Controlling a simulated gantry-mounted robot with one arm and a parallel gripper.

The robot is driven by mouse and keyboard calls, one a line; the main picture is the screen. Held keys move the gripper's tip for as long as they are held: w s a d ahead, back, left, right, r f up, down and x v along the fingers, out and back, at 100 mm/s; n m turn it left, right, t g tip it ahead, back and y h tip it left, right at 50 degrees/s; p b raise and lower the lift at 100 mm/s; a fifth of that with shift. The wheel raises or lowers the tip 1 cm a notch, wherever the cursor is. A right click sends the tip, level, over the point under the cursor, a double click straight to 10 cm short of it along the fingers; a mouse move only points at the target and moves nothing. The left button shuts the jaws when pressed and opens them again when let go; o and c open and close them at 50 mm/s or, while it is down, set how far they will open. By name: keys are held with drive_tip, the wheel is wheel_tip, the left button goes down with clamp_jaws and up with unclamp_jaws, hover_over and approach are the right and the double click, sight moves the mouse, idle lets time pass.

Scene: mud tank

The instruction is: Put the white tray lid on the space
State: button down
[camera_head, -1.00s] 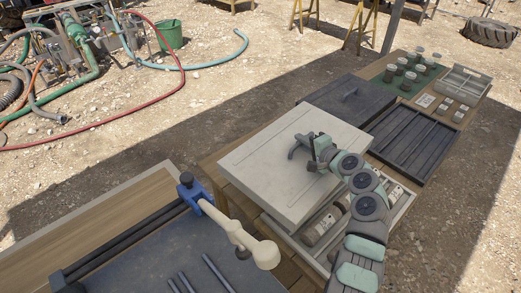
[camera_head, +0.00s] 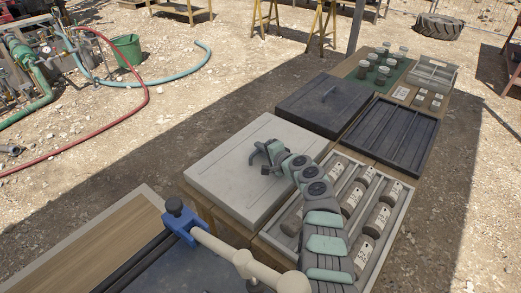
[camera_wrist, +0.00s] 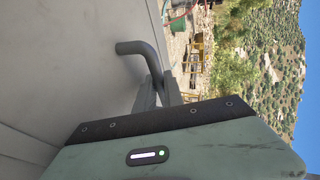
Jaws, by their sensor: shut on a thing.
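The white tray lid (camera_head: 225,175) is a flat pale slab with a grey handle, at the left of the open white tray (camera_head: 385,240). My gripper (camera_head: 268,157) is shut on the lid's handle. In the wrist view my fingers (camera_wrist: 158,92) close around the bent grey handle (camera_wrist: 140,48), with the pale lid surface (camera_wrist: 70,60) beside it. The lid lies level over the table's left part and hides the space beneath. I cannot tell whether it touches the table. The tray holds several labelled cylindrical samples (camera_head: 351,200); my arm hides part of it.
A dark lid (camera_head: 310,105) lies behind the white lid, beside an open dark tray (camera_head: 405,130). Farther back are several jars on a green mat (camera_head: 385,75) and a grey caddy (camera_head: 430,75). A blue clamp fitting (camera_head: 181,222) with a pale pipe is in the foreground.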

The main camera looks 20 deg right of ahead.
drive_tip(key=shift+f, duration=0.2)
drive_tip(key=c, duration=1.5)
unclamp_jaws()
drive_tip(key=shift+o, duration=0.2)
drive_tip(key=shift+r, duration=0.3)
drive_tip(key=shift+p+v, duration=3.65)
drive_tip(key=shift+v, duration=2.3)
drive_tip(key=shift+s+f, duration=0.1)
